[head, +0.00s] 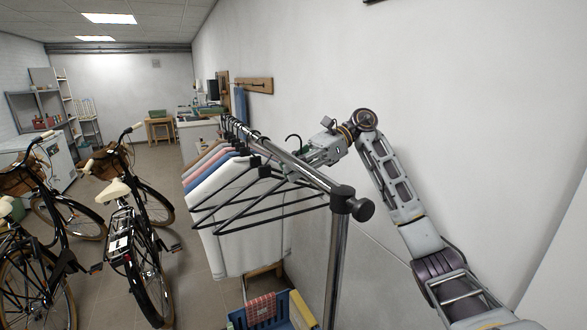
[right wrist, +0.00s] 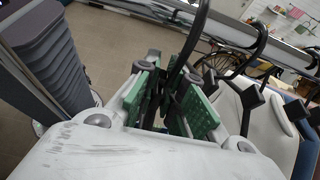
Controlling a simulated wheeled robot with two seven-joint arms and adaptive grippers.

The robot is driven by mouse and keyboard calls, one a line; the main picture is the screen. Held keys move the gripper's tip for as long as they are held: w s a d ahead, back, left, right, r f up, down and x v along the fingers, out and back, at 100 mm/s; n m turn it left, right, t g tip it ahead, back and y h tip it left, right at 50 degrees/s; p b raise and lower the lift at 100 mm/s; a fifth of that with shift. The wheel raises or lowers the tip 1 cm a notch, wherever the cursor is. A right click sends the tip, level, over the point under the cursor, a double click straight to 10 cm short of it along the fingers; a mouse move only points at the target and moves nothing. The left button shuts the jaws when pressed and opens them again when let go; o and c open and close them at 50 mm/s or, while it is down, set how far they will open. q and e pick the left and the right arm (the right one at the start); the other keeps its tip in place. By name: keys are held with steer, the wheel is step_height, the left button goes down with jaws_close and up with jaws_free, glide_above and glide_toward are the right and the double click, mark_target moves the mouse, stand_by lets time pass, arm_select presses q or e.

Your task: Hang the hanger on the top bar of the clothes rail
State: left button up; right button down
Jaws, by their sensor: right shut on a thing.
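The clothes rail's top bar (head: 309,174) runs from the middle of the head view toward me and ends in a black knob. My right gripper (head: 316,158) is at the bar's right side, near its close end. I cannot tell whether the hook is over the bar. My left gripper is not in view.
Several hangers with shirts (head: 222,184) and empty black hangers (head: 258,215) hang along the bar. A chrome upright (head: 336,265) stands at the near end. A blue crate (head: 262,310) is below. Bicycles (head: 125,225) stand left; a white wall (head: 450,90) is close on the right.

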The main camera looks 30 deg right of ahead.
steer(key=shift+a, duration=0.25)
steer(key=shift+w+a+p, duration=0.1)
steer(key=shift+a+p, duration=0.45)
steer(key=shift+a, duration=1.2)
steer(key=shift+a+f+b, duration=0.15)
steer(key=shift+f+b, duration=0.55)
steer(key=shift+b, duration=0.2)
